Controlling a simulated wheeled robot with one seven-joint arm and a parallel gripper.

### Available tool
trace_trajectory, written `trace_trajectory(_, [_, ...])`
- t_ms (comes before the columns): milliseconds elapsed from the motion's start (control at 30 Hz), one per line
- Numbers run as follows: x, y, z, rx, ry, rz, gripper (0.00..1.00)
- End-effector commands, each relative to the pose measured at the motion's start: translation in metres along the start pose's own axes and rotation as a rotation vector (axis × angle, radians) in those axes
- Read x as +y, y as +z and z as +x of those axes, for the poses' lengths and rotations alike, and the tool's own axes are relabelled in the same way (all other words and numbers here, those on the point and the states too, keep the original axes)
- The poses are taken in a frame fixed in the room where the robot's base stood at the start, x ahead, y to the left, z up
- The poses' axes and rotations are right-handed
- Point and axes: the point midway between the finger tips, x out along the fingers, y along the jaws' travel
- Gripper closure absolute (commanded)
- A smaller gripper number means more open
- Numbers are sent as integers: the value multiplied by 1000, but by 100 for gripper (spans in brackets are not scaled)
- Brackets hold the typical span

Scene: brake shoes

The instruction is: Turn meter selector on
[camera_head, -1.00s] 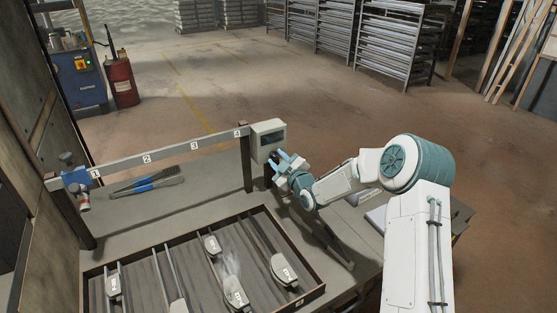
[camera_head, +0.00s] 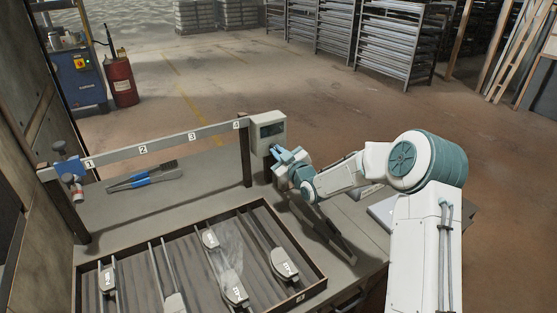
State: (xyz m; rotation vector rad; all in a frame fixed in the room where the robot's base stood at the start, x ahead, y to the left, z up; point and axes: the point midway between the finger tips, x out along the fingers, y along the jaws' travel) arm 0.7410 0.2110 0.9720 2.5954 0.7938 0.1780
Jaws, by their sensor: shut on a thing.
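The meter (camera_head: 267,128) is a pale grey box with a dark display, fixed at the right end of the numbered rail. My gripper (camera_head: 275,151) is at the lower right of the meter, with its blue-grey fingers against the meter's front. It is shut on the meter selector, which the fingers hide. The selector's position cannot be seen.
The numbered rail (camera_head: 170,144) runs left from the meter above the workbench (camera_head: 205,175). A blue clamp (camera_head: 68,168) sits at its left end. A blue-handled brush (camera_head: 145,178) lies on the bench. A tray (camera_head: 316,275) in front holds several brake shoes.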

Motion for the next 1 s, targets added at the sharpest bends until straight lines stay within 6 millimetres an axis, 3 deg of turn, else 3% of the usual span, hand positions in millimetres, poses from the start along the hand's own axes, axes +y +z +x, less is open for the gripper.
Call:
trace_trajectory(33, [-2, 6, 0, 1, 1, 40, 100])
trace_trajectory(1000, [0, 3, 0, -3, 1, 933, 100])
